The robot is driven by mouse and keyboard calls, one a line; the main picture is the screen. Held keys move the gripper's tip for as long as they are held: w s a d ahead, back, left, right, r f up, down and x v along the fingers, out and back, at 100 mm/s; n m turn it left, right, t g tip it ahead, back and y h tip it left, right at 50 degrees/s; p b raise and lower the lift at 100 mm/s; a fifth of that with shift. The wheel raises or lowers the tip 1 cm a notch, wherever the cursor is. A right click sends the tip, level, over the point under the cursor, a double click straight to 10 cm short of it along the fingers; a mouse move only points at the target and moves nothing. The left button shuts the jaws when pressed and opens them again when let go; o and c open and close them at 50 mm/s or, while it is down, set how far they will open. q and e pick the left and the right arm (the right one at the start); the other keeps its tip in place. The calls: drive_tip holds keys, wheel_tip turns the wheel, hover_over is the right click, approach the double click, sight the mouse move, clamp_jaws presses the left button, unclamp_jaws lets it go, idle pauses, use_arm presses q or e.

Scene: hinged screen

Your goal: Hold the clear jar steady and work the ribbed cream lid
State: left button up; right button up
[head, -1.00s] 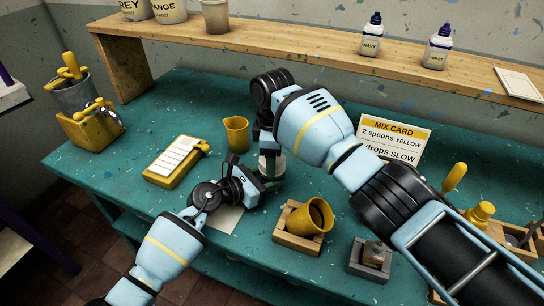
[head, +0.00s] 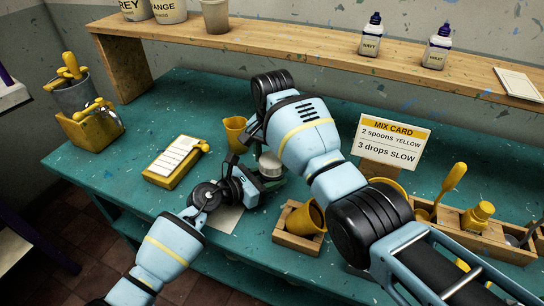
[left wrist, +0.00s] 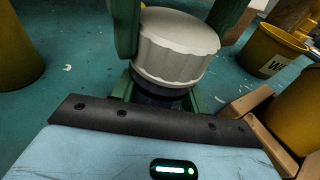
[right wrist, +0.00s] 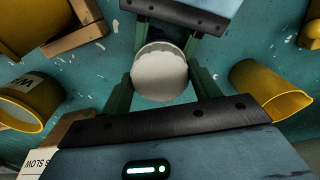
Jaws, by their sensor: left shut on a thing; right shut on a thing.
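The ribbed cream lid (left wrist: 178,48) sits on top of the jar (left wrist: 160,95); only a dark strip of the jar shows below it. In the head view the lid (head: 270,163) shows between my two grippers. My left gripper (head: 243,187) reaches in from the left, low, and is shut on the jar. My right gripper (right wrist: 158,80) is shut on the lid, one finger on each side, seen from above in the right wrist view. The lid looks level and seated. Most of the jar is hidden by the fingers, so its contents cannot be told.
A yellow cup (head: 235,132) stands close behind the grippers. A yellow tub in a wooden holder (head: 299,240) is at the front right. A mix card (head: 392,141) stands to the right. A yellow pad (head: 174,162) lies left. Bare teal bench (head: 110,180) is at the left.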

drive_tip(key=o, duration=0.8)
drive_tip(key=shift+s+f, duration=0.1)
drive_tip(key=shift+o, duration=0.2)
drive_tip(key=shift+w, duration=0.25)
